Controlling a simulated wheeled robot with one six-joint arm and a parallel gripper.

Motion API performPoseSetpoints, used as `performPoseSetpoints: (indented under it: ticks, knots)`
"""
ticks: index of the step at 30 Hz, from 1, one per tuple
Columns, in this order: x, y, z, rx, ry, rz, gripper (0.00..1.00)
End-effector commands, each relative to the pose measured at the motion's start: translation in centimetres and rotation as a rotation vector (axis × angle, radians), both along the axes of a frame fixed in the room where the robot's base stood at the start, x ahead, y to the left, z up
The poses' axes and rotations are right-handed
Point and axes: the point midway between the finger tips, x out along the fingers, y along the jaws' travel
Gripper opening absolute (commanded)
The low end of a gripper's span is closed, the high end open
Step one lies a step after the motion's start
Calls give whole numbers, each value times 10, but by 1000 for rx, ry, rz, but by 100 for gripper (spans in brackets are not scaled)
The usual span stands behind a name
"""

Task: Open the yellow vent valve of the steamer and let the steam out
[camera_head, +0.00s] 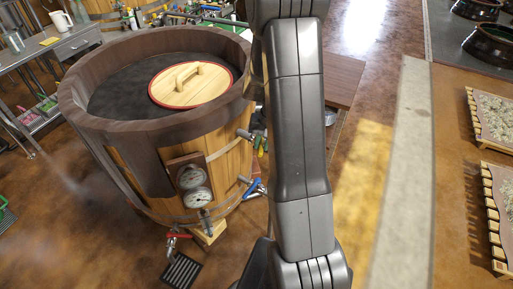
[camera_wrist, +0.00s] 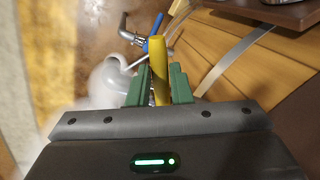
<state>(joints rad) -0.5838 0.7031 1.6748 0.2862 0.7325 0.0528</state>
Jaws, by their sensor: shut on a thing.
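The steamer is a big wooden tub (camera_head: 150,128) with a dark inside and a round wooden lid (camera_head: 190,84). In the wrist view its plank side (camera_wrist: 255,70) fills the right. The yellow vent valve handle (camera_wrist: 160,58) stands between the green fingers of my gripper (camera_wrist: 158,88), which is shut on it. White steam (camera_wrist: 88,88) billows to the left of the fingers. In the head view my arm hides most of this spot.
A blue-handled valve (camera_head: 254,188) and a red-handled valve (camera_head: 176,237) sit low on the tub, near two round gauges (camera_head: 193,188). A dark floor grate (camera_head: 181,270) lies in front. A metal table (camera_head: 75,42) stands at the back left.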

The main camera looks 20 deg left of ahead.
Motion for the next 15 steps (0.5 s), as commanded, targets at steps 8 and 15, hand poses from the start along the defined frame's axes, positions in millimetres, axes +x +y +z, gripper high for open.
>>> performPoseSetpoints:
  ticks: [8,15]
  knots:
    - [11,-17,-3,1,-3,261,0]
    - [22,-29,-2,0,-2,490,0]
